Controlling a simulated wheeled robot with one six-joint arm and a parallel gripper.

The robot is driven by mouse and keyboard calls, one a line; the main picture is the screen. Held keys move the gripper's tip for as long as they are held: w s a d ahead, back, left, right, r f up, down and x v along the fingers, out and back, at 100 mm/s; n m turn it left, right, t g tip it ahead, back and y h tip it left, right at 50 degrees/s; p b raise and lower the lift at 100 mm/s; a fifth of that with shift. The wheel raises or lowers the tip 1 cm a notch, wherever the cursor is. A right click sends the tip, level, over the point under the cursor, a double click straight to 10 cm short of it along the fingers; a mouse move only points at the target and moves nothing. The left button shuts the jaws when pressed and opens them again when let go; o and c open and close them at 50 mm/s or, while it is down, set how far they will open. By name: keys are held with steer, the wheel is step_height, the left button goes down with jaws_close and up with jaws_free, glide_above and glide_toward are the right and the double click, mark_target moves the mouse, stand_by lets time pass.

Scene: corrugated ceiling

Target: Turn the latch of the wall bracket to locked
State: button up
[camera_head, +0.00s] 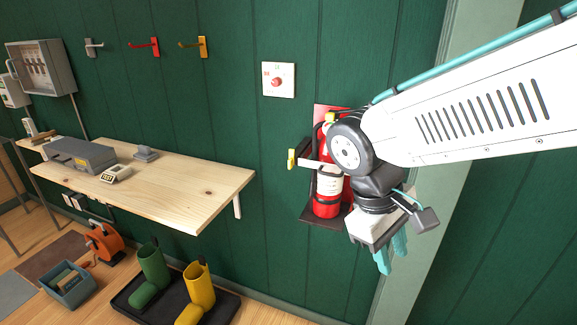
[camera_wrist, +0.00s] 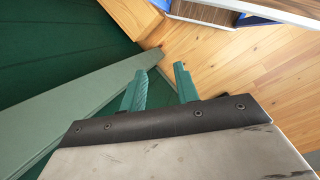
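The wall bracket (camera_head: 330,222) is on the green wall with a red fire extinguisher (camera_head: 327,186) standing upright in it. A pale strap or arm (camera_head: 312,166) with a yellow latch (camera_head: 291,160) at its left end crosses the extinguisher's body. I cannot tell the latch's exact setting. My arm's wrist hides the right side of the bracket. My gripper (camera_head: 391,258) is to the lower right of the extinguisher, pointing down, apart from the latch. In the wrist view my gripper (camera_wrist: 160,88) has its two teal fingers apart with nothing between them. The latch is not in the wrist view.
A wooden shelf (camera_head: 200,188) juts from the wall at left. A white switch plate (camera_head: 278,80) is above the bracket. A pale green post (camera_head: 428,180) is right of the bracket.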

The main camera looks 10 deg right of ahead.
steer(key=w+f+n+t+h, duration=0.1)
steer(key=w+f+n+h, duration=0.2)
steer(key=w+n+h, duration=0.4)
steer(key=n+t, duration=1.5)
steer(key=n, duration=0.2)
glide_toward(289, 164)
steer(key=x, duration=0.9)
steer(key=shift+w, duration=0.1)
jaws_close()
